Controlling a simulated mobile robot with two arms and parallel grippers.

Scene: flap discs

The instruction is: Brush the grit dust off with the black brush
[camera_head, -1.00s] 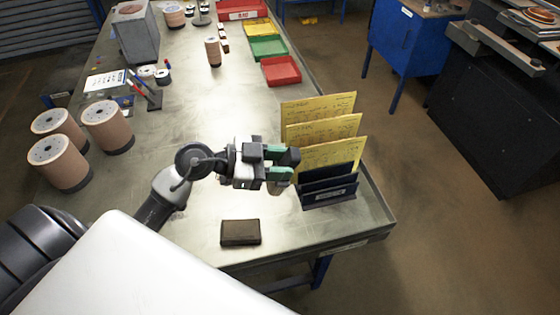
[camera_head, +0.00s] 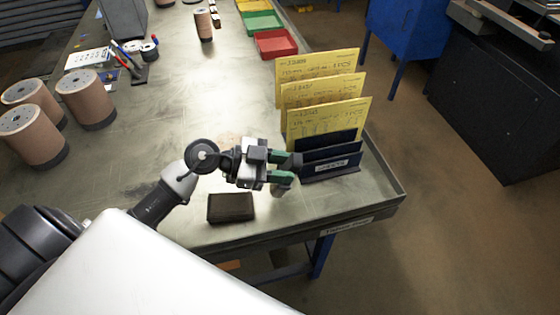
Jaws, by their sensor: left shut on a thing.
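My left gripper (camera_head: 280,166), with green finger pads, is above the near right part of the bench (camera_head: 150,165). It is shut on a small dark thing (camera_head: 294,162) that looks like the black brush. A greyish end (camera_head: 282,188) shows below the fingers; the hand hides most of it, and I cannot tell whether it touches the bench. A faint tan patch (camera_head: 229,139), perhaps grit dust, lies on the bench behind the wrist. My right gripper is out of view.
A dark rack (camera_head: 330,165) with yellow cards (camera_head: 318,92) stands just right of the gripper. A dark brown block (camera_head: 230,208) lies near the front edge. Several tan cylinders (camera_head: 85,98) stand at left. A red tray (camera_head: 275,43) is further back. The middle bench is mostly clear.

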